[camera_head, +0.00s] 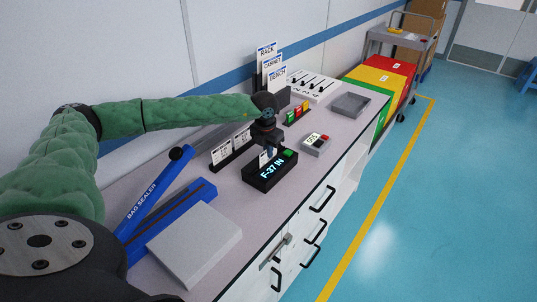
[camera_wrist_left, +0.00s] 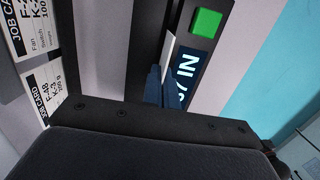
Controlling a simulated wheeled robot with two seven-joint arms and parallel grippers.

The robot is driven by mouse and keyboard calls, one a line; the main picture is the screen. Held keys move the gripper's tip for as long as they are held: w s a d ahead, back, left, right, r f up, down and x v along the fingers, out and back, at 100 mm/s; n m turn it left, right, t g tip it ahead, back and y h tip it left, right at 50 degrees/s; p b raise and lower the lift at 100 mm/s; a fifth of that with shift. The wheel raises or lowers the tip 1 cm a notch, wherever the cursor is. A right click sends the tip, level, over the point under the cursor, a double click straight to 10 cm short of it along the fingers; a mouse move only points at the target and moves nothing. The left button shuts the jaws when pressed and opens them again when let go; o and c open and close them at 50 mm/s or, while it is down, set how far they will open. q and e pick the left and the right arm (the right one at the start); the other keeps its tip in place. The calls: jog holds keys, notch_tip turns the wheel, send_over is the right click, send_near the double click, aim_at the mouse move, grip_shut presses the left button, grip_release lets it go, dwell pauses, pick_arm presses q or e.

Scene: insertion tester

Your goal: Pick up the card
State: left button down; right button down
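A white card (camera_head: 265,158) stands upright in the black tester box (camera_head: 259,182), whose display reads "F-37 IN" beside a green button. The card also shows nearly edge-on in the left wrist view (camera_wrist_left: 169,52). My left gripper (camera_head: 270,149) is over the box, its dark blue fingers (camera_wrist_left: 160,87) close together at the card's edge. They look shut on the card, though the contact is partly hidden. Other job cards (camera_wrist_left: 38,35) stand in a rack left of the box. My right gripper is not in view.
A blue bag sealer (camera_head: 160,205) and a grey plate (camera_head: 195,243) lie in front. A small grey button box (camera_head: 316,145) stands right of the tester. Behind are label signs (camera_head: 268,65), a switch panel (camera_head: 310,87) and a grey tray (camera_head: 349,105).

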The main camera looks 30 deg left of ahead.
pick_arm(q)
jog(key=shift+r, duration=0.1)
